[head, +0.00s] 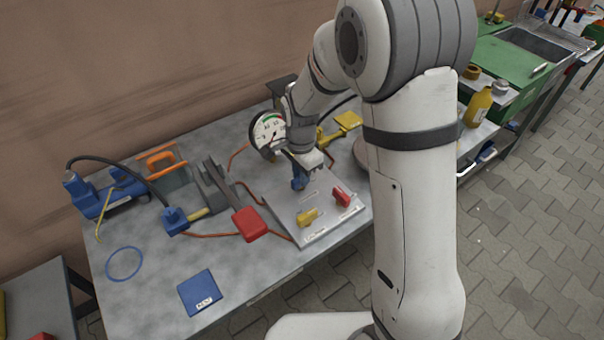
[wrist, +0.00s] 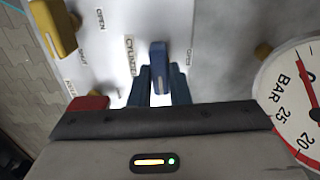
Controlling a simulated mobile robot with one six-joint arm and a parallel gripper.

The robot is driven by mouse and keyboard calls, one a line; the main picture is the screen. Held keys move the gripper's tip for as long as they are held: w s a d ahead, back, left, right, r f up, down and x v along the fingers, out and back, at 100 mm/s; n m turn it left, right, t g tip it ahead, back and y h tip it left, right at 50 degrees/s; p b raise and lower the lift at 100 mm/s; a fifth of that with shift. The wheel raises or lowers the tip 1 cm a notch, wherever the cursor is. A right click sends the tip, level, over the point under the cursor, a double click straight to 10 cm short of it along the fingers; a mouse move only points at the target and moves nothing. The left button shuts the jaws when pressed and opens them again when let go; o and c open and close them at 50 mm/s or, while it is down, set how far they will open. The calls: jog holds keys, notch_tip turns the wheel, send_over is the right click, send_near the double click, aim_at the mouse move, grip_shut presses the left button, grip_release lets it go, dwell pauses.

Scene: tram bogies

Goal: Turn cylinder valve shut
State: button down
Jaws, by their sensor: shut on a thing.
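The valve panel (head: 318,222) lies on the bench and also fills much of the wrist view (wrist: 215,40). In the wrist view a blue valve handle (wrist: 158,62) sits next to a label that reads CYLINDER. My gripper (wrist: 160,88), with dark blue fingers, is shut on this handle, one finger on each side. The handle points away from the gripper's body, its lower part hidden between the fingers. In the head view my gripper (head: 299,180) reaches down to the panel's far part, where handle and fingers blend together.
A yellow handle (head: 307,217) and a red handle (head: 341,196) stand on the same panel. A round pressure gauge (head: 268,132) is close beside my wrist. A red-ended lever (head: 250,224), a blue box (head: 200,292) and a blue ring (head: 125,263) are left on the bench.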

jog(key=shift+w+a+r+m, duration=0.1)
jog(key=shift+w+r+m, duration=0.05)
jog(key=shift+m, duration=0.25)
jog(key=c, duration=1.4)
grip_release()
jog(key=shift+o, duration=0.2)
notch_tip(320, 180, up, 8)
jog(key=shift+f, duration=0.2)
jog(key=s+d+r+n+t+p, duration=0.1)
jog(key=s+d+r+n, duration=0.4)
jog(key=s+d, duration=0.2)
jog(key=s+d+r+n+t+p, duration=0.1)
jog(key=s+d+r+n, duration=0.4)
jog(key=s, duration=0.7)
jog(key=d+n, duration=0.1)
jog(key=d, duration=0.1)
jog(key=shift+s+d+r+t, duration=0.3)
jog(key=shift+d+r, duration=0.1)
